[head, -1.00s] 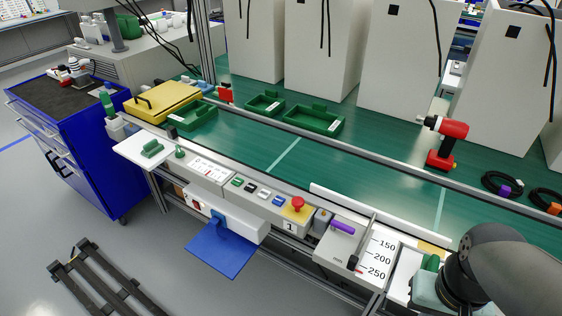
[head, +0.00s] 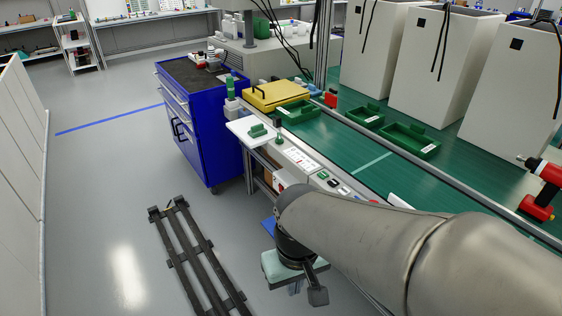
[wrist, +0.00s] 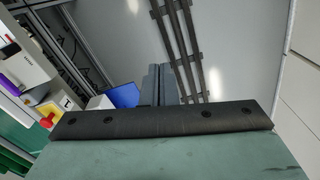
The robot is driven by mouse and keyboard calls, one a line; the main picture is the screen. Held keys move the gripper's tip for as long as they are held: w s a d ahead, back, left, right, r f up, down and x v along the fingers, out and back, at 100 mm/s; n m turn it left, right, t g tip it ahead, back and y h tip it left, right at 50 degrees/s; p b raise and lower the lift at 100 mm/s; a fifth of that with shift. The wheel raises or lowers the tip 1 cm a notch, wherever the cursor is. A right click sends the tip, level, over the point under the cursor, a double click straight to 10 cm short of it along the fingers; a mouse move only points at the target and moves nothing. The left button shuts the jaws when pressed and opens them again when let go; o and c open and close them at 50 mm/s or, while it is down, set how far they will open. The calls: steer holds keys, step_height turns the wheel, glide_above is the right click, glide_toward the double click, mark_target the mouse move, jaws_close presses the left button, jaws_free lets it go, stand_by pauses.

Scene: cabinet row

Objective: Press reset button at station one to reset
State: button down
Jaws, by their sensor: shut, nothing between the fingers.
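In the wrist view, the red button (wrist: 46,121) on a yellow base (wrist: 53,107) sits at the left, next to a white plate (wrist: 67,102) marked 1. In the head view my arm hides this button; the station panel (head: 301,158) and its small green, black and blue buttons (head: 334,183) show beyond the arm. My gripper (wrist: 158,70) is shut and empty. It points down over the floor, in front of the bench and to the side of the red button, apart from it.
A blue sheet (wrist: 124,95) juts out beside the panel. A dark rack (head: 190,255) lies on the floor. A blue tool cabinet (head: 207,130) stands left of the bench. Green trays (head: 409,141) lie on the green bench top. The floor at left is clear.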

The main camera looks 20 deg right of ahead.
stand_by(0.3)
steer(key=w+d+f+n+h, duration=0.1)
steer(key=w+d, duration=0.5)
steer(key=w, duration=0.2)
steer(key=w+d+n+h, duration=0.1)
steer(key=w+d, duration=0.5)
steer(key=w, duration=0.2)
steer(key=w+d+f+n+h, duration=0.2)
steer(key=w+d, duration=0.6)
steer(key=d, duration=0.4)
steer(key=w+d+f+n+g+h, duration=0.1)
steer(key=w+d+f+n+h, duration=0.2)
steer(key=w+d, duration=0.5)
steer(key=d+f+h, duration=0.1)
steer(key=d+h, duration=0.1)
steer(key=d, duration=0.1)
steer(key=shift+w+d+f+g, duration=0.25)
steer(key=shift+w+d+g, duration=0.05)
steer(key=shift+w+d, duration=0.1)
steer(key=shift+f+b, duration=0.1)
steer(key=shift+b, duration=0.2)
steer(key=shift+f+b, duration=2.7)
steer(key=shift+f, duration=1.6)
steer(key=shift+f, duration=0.15)
